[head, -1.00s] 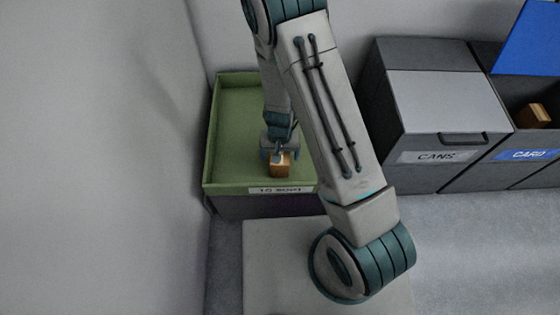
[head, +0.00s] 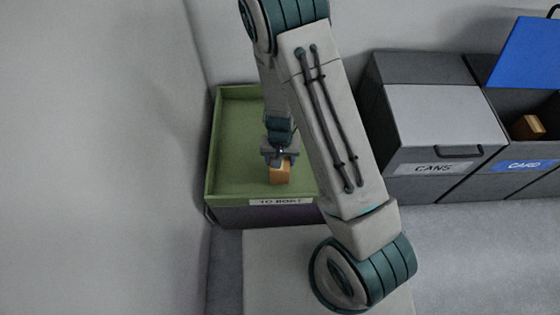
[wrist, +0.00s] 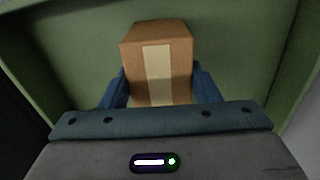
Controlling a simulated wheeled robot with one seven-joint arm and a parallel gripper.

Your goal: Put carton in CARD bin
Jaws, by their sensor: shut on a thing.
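A small brown carton (head: 280,173) with a pale tape strip is between the fingers of my gripper (head: 280,160), over the green tray marked TO SORT. The wrist view shows the carton (wrist: 157,62) upright between the two blue fingers, with my gripper (wrist: 160,92) shut on it. Whether its base touches the tray floor is hidden. The CARD bin (head: 523,167) stands at the right with its blue lid (head: 540,55) raised. Another brown carton (head: 527,127) lies inside it.
The green tray (head: 232,120) stands against the pale wall at left. The CANS bin (head: 440,110), its grey lid shut, stands between the tray and the CARD bin. The grey floor in front of the bins is clear.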

